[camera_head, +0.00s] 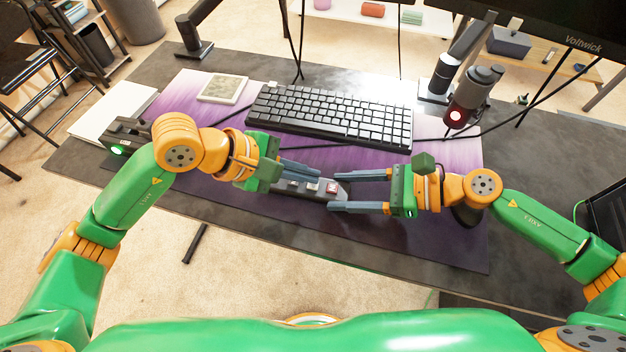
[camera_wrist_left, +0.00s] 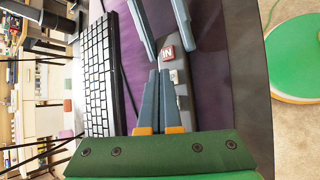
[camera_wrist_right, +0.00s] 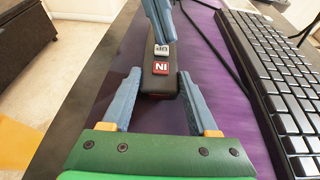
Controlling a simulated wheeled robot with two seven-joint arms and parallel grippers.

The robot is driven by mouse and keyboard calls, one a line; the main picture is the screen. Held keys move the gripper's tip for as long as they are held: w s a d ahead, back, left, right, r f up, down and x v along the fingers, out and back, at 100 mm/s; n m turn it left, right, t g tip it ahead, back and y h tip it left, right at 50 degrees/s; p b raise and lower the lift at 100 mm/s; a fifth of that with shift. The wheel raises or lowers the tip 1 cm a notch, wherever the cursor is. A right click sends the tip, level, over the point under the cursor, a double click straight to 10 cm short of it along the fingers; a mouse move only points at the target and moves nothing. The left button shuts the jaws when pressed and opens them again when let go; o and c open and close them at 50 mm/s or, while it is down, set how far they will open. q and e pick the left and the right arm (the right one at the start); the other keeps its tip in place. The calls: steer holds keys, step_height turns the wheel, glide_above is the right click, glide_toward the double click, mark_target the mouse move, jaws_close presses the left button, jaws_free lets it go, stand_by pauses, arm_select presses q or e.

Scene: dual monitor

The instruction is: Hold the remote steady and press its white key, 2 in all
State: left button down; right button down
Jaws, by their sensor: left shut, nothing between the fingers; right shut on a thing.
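The dark grey remote (camera_head: 318,195) lies on the purple desk mat, between my two grippers. A red key marked "IN" (camera_wrist_right: 160,68) sits near its right end. A white key marked "UP" (camera_wrist_right: 162,50) is beside the red one; it also shows in the left wrist view (camera_wrist_left: 174,76). My right gripper (camera_head: 338,191) is shut on the remote's right end, one finger on each side. My left gripper (camera_head: 320,172) is shut and empty, its fingertips over the remote close to the white key. Whether they touch the key I cannot tell. The left fingers hide part of the remote.
A black keyboard (camera_head: 330,115) lies just behind the remote. A beige square pad (camera_head: 223,89) is at the back left of the mat (camera_head: 440,240). A black device with a red light (camera_head: 472,95) stands at the back right.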

mark_target(307, 186)
arm_select(q)
steer(key=shift+f, duration=0.35)
stand_by(0.5)
stand_by(0.3)
steer(key=shift+r, duration=0.8)
steer(key=shift+r, duration=2.5)
step_height(307, 186, up, 4)
steer(key=shift+f, duration=0.1)
stand_by(0.5)
